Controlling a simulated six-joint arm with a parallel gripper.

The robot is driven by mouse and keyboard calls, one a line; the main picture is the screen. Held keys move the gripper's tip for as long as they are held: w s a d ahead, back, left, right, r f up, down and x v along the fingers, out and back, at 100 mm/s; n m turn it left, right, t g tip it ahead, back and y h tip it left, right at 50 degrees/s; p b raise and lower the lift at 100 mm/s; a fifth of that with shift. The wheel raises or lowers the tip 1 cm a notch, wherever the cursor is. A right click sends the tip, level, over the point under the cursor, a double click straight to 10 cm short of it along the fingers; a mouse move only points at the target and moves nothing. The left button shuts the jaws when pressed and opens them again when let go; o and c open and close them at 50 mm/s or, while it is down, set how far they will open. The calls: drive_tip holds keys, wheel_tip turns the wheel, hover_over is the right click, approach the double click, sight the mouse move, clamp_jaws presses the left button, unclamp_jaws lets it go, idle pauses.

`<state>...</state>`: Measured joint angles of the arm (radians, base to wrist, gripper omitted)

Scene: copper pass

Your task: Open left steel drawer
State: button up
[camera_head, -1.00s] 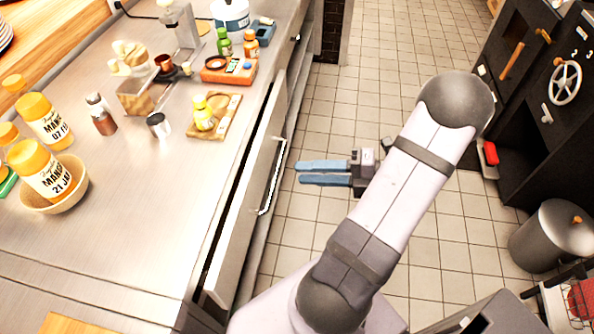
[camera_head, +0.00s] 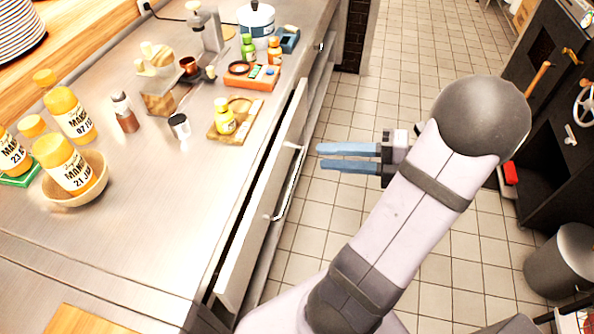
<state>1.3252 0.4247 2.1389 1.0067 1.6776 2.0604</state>
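The steel drawer (camera_head: 262,205) is under the left steel counter. Its front stands slightly out from the counter, with a narrow dark gap along its top edge. A long bar handle (camera_head: 289,186) is on the drawer front. My gripper (camera_head: 317,157) is to the right of the handle, over the floor in the picture, with its blue fingers pointing left. The fingers are parted with nothing between them. The fingertips appear apart from the handle, near its far end; their exact depth is unclear.
The counter (camera_head: 150,215) holds several labelled jars, a wooden bowl (camera_head: 95,190), a small board with a yellow bottle (camera_head: 224,122) and an orange tray (camera_head: 250,82). A metal bin (camera_head: 562,262) and dark oven stand at the right. The tiled floor between is clear.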

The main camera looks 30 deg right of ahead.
drive_tip(key=w+a+r+g+h+p, duration=0.55)
drive_tip(key=g+h+p, duration=0.35)
drive_tip(key=p, duration=2.2)
wheel_tip(320, 180, down, 6)
drive_tip(key=b, duration=0.1)
drive_tip(key=shift+s+d, duration=0.25)
drive_tip(key=shift+f, duration=0.15)
